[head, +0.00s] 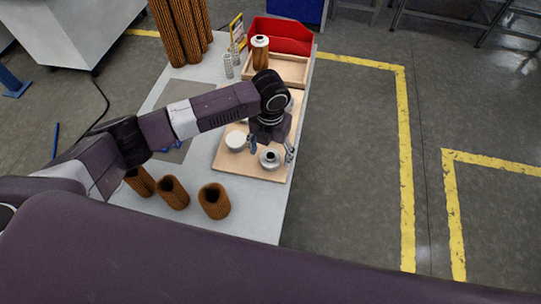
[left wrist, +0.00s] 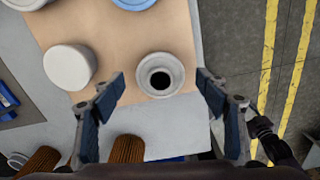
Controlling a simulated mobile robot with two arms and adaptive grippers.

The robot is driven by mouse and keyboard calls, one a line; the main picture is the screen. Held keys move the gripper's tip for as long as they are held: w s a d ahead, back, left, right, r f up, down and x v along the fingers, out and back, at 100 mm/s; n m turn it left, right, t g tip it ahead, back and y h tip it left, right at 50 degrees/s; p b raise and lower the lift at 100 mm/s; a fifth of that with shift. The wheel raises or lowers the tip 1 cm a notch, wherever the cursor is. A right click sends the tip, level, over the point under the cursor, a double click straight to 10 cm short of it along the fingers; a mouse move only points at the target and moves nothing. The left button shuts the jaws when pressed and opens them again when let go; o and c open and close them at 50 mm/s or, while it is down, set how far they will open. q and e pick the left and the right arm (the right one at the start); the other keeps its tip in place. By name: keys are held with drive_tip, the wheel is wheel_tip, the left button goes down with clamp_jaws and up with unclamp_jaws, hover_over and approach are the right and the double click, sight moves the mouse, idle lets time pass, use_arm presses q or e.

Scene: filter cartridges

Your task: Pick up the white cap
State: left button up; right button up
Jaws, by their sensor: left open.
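A plain white cap (head: 236,141) lies on the wooden board (head: 262,172); it also shows in the left wrist view (left wrist: 69,67). To its right on the board is a pale grey-white cap with a raised collar and dark central hole (head: 270,160), seen from above in the left wrist view (left wrist: 174,86). My left gripper (head: 271,150) is open above this holed cap, its fingers on either side of it in the left wrist view (left wrist: 160,80). The gap to the cap is hard to judge. The plain cap is outside the fingers, to the left. My right gripper is not in view.
Several brown pleated filters (head: 214,201) stand at the table's near edge. Farther back are a wooden tray (head: 290,70) with a white-topped filter (head: 260,54), a red bin (head: 283,33) and small metal cylinders (head: 229,66). Open floor lies right of the table.

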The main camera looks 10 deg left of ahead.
use_arm(q)
drive_tip(key=shift+r, duration=0.1)
drive_tip(key=c, duration=1)
